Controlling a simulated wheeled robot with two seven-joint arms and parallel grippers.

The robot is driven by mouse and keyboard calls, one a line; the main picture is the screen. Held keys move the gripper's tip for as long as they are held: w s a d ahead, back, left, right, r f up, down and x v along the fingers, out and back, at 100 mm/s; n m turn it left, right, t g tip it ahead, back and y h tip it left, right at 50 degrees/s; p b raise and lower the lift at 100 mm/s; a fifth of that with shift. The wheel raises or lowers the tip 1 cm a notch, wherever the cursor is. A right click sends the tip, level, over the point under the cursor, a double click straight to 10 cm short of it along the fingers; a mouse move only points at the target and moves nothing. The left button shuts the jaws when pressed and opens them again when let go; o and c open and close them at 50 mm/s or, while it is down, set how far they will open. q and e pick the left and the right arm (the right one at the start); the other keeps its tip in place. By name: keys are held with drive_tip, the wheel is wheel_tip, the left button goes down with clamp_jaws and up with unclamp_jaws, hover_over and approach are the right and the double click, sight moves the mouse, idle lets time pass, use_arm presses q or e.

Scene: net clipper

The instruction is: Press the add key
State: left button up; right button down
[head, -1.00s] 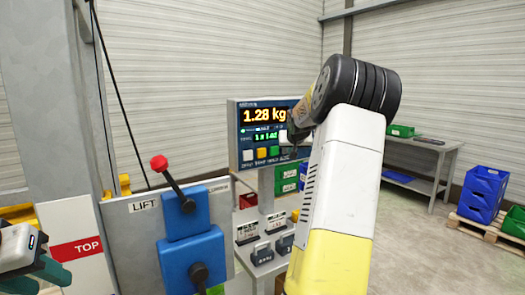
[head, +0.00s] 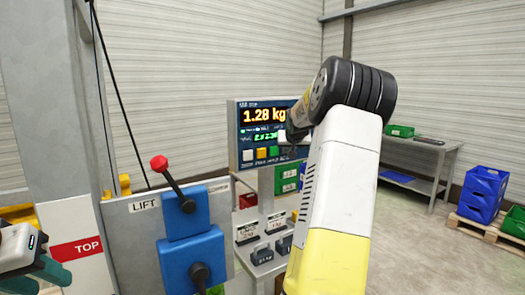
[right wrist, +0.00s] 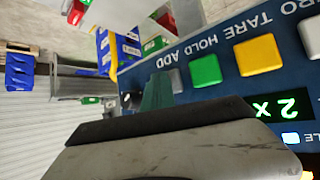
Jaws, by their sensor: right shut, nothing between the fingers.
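The scale's control panel (head: 234,135) stands in the middle of the head view. Its display (head: 265,115) reads 1.28 kg, with a green line below that starts with "2 x" in the right wrist view. The right wrist view shows the panel upside down: a yellow key, a green key (right wrist: 205,70) and the grey add key (right wrist: 178,78) under the word ADD. My right gripper (right wrist: 158,92) is shut, its teal fingertips right beside or over the add key; I cannot tell if they touch it. My left gripper (head: 50,268) is at the head view's left edge, its opening unclear.
A blue lift control with a red-knobbed lever (head: 174,182) stands left of the panel. Weights (head: 262,252) sit on a shelf below it. A grey table (head: 425,150) and blue crates (head: 483,195) stand at the right, with clear floor between.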

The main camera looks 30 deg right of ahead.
drive_tip(key=shift+s, duration=0.1)
idle(0.3)
drive_tip(key=shift+s, duration=0.7)
drive_tip(key=s, duration=0.5)
drive_tip(key=shift+d, duration=0.25)
idle(0.6)
